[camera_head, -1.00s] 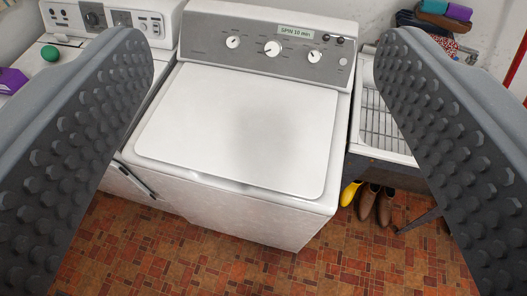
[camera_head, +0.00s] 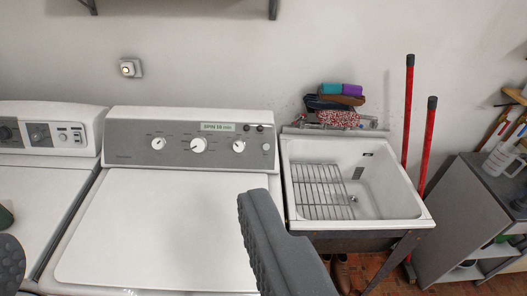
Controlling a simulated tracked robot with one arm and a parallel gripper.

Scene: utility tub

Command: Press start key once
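The white top-load washer (camera_head: 160,215) stands at centre left with its lid shut. Its grey control panel (camera_head: 125,150) has several round white dials and a small pale round button (camera_head: 266,147) at the right end. Two small dark buttons (camera_head: 254,128) sit above, right of the pale green display (camera_head: 217,127), which appears to read "SPIN 10 min". Key labels are too small to read, so I cannot tell which is start. My gripper (camera_head: 133,235) is open and empty, in front of the washer and apart from the panel; its left finger is mostly out of frame.
A second white machine (camera_head: 55,165) stands at left. At right, a white utility tub (camera_head: 385,200) holds a wire rack (camera_head: 322,190); folded cloths (camera_head: 335,105) lie behind it. Red poles (camera_head: 427,150) and a grey cabinet (camera_head: 460,215) stand further right. A socket (camera_head: 130,68) is on the wall.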

